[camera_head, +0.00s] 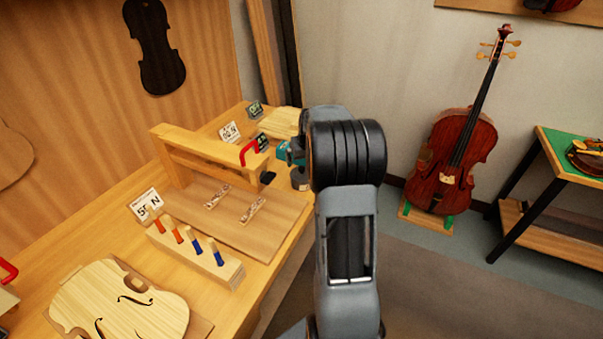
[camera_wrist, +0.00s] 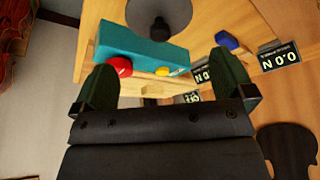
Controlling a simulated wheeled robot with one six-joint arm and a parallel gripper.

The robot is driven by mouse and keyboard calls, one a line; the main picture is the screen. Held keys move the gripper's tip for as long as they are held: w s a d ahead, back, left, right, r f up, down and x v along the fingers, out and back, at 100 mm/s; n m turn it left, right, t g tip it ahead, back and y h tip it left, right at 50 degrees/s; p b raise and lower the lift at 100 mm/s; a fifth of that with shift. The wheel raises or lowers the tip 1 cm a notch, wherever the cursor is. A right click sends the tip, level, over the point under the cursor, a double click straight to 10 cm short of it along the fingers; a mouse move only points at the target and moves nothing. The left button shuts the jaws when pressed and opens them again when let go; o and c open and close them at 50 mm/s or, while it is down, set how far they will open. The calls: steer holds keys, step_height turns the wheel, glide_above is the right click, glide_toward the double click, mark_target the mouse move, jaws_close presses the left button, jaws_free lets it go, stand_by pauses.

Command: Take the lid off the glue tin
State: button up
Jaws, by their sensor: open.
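I cannot clearly pick out the glue tin or its lid. In the wrist view, a grey round piece with a dark centre (camera_wrist: 160,8) shows at the top edge, cut off by the frame; it may be the tin or its lid. It is beyond a teal box (camera_wrist: 140,48) with a red knob and a yellow button. My gripper (camera_wrist: 165,80) is open, its two dark green fingers on either side of the near part of the box, with nothing seen held. In the head view my arm hides the gripper and most of the teal box (camera_head: 283,150).
A wooden rack (camera_head: 205,160) with a red clamp (camera_head: 249,152) stands on the bench. Several small handled tools sit in a block (camera_head: 205,258) nearer. Force displays (camera_wrist: 280,57) stand beside the box. A cello (camera_head: 455,160) stands on the floor to the right.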

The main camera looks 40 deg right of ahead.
mark_target(302, 167)
steer(key=shift+p+x, duration=0.55)
steer(key=shift+x, duration=3.1)
steer(key=shift+s, duration=0.1)
steer(key=c, duration=0.6)
steer(key=shift+r, duration=0.15)
